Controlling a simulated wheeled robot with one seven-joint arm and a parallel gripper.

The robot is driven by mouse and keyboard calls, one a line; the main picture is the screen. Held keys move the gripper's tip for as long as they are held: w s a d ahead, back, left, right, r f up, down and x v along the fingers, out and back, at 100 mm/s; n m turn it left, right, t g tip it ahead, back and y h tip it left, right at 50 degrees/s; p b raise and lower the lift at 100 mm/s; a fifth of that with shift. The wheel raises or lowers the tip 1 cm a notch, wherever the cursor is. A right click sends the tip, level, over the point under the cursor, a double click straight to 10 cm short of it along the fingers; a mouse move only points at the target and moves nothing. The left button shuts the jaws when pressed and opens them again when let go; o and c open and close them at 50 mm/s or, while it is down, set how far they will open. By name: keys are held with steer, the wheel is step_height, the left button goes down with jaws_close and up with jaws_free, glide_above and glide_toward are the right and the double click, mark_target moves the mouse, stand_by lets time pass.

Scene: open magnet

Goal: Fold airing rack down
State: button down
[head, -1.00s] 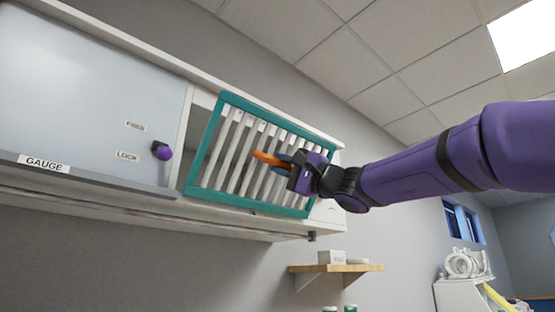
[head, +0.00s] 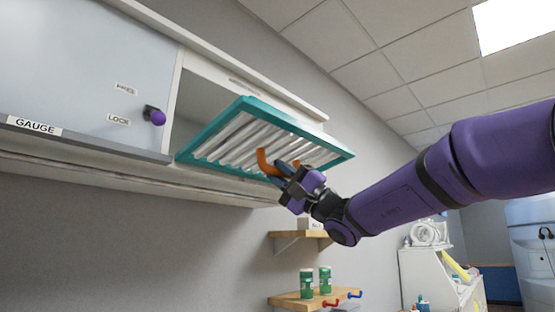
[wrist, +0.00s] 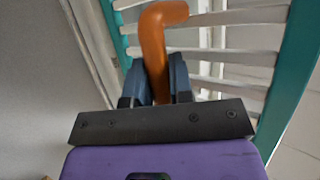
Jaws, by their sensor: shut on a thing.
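The airing rack (head: 243,105) is a teal frame with white slats on the wall cabinet. It is tilted outward, its top edge swung out from the cabinet opening and its lower edge still at the cabinet. An orange handle (head: 263,160) sticks out from the slats. My gripper (head: 281,171) is shut on this handle, below the rack's outer part. In the wrist view the bent orange handle (wrist: 153,50) stands between my blue fingers (wrist: 157,80), with the teal frame (wrist: 293,70) to the right. The handle's lower end is hidden between the fingers.
Left of the rack is a grey panel with a purple knob (head: 155,116) beside FREE and LOCK labels. A GAUGE label (head: 34,126) is lower left. Below are wooden shelves (head: 290,300) with green-labelled jars (head: 306,283). Space in front of the rack is open.

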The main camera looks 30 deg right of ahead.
steer(key=shift+w+a+f+n+g+y, duration=0.1)
steer(key=shift+w+f+n+g+y, duration=0.05)
steer(key=shift+f+n+y, duration=0.35)
steer(key=shift+w+a+f+n+g+y, duration=0.15)
steer(key=shift+f+n+y, duration=0.25)
steer(key=shift+f+y, duration=0.2)
steer(key=shift+d, duration=0.1)
steer(key=c, duration=1)
jaws_free()
steer(key=v, duration=1)
steer(key=shift+s+d+f, duration=0.15)
steer(key=shift+d+f, duration=0.05)
steer(key=shift+f, duration=0.1)
steer(key=shift+a, duration=0.1)
